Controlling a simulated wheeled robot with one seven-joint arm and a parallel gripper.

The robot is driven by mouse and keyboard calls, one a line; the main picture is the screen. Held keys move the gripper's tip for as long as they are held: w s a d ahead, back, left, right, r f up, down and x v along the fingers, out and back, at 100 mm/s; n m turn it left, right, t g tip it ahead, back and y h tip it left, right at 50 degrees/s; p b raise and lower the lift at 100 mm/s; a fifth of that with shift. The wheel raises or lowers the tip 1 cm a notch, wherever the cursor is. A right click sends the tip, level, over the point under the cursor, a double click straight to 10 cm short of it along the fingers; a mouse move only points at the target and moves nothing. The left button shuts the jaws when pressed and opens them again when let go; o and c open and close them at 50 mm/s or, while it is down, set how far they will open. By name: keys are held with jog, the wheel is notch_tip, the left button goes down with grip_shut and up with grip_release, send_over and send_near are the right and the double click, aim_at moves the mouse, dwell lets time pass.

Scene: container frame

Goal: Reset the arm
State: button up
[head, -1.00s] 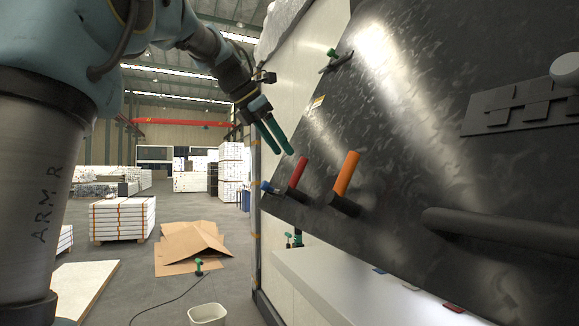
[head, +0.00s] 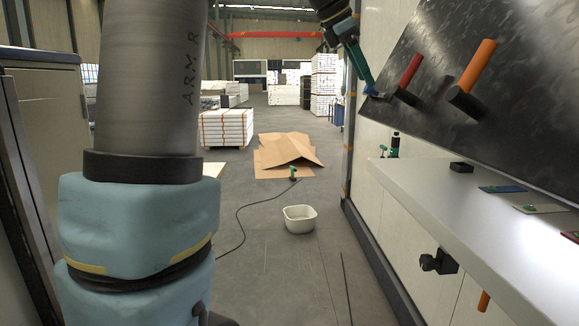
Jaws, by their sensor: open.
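My gripper (head: 362,68) is at the top of the head view, right of centre, with its green fingers pointing down and right. It is open, and nothing shows between the fingers. Its tips are near the left edge of the tilted dark panel (head: 440,110), close to a small blue piece (head: 371,91). A red handle (head: 411,70) and an orange handle (head: 477,65) stick out of the panel to the right of the fingers. My arm fills much of the left side, and part of it is cut off at the top.
A white shelf (head: 450,205) with small flat coloured pieces runs below the panel. A white bin (head: 299,219), a cable and flattened cardboard (head: 285,151) are on the floor. Stacked white boards (head: 226,128) stand behind.

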jog(key=s+a+f+m+y+b, duration=0.15)
jog(key=a+f+m, duration=0.25)
jog(key=a+f, duration=0.5)
jog(key=a+f+m+y, duration=0.2)
jog(key=a+f+m, duration=0.25)
jog(key=f, duration=0.85)
jog(key=s+a+f+m+y, duration=0.1)
jog(key=s+a+f+m, duration=0.4)
jog(key=s+f, duration=0.2)
jog(key=s+a+f+m+g+y, duration=0.1)
jog(key=s+a+f+m, duration=0.4)
jog(key=f, duration=0.4)
jog(key=shift+s+a+f+y+b, duration=0.3)
jog(key=shift+s+a, duration=0.4)
jog(key=shift+s, duration=0.4)
